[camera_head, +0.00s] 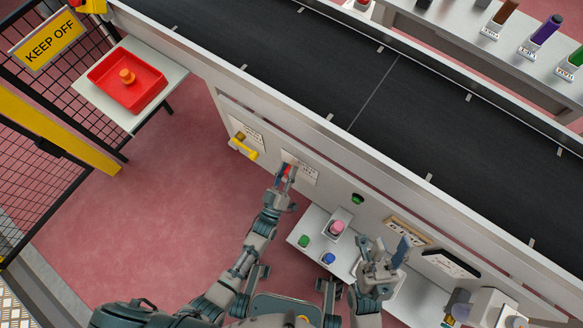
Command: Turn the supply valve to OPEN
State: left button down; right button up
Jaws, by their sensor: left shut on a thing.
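A yellow lever (244,151) on a brass fitting sticks out of the conveyor's side panel, below a small printed label (247,132). To its right, my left gripper (286,174) is shut on a small red and blue part (287,169) at the panel, in front of a second label (303,172). The fingers hide most of this part, and the label print is too small to read, so I cannot tell which of the two is the supply valve. My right gripper (384,247) is open and empty above the small shelf, its fingers apart.
A white shelf (315,224) carries green, blue and pink-topped knobs or buttons. A red tray (104,78) with an orange object stands on a side table at upper left, beside a black mesh fence. The dark conveyor belt (300,70) runs behind the panel. The floor at left is clear.

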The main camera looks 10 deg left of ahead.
pick_arm(q)
jog(key=n, duration=0.1)
jog(key=a+n+y, duration=0.1)
jog(key=n+p, duration=0.1)
jog(key=shift+w+a+f+g+y, duration=0.3)
jog(key=shift+a, duration=0.05)
jog(key=c, duration=0.8)
grip_release()
jog(key=shift+f, duration=0.1)
jog(key=shift+w, duration=0.1)
jog(key=shift+r, duration=0.2)
jog(key=v, duration=1.2)
jog(key=shift+f, duration=0.15)
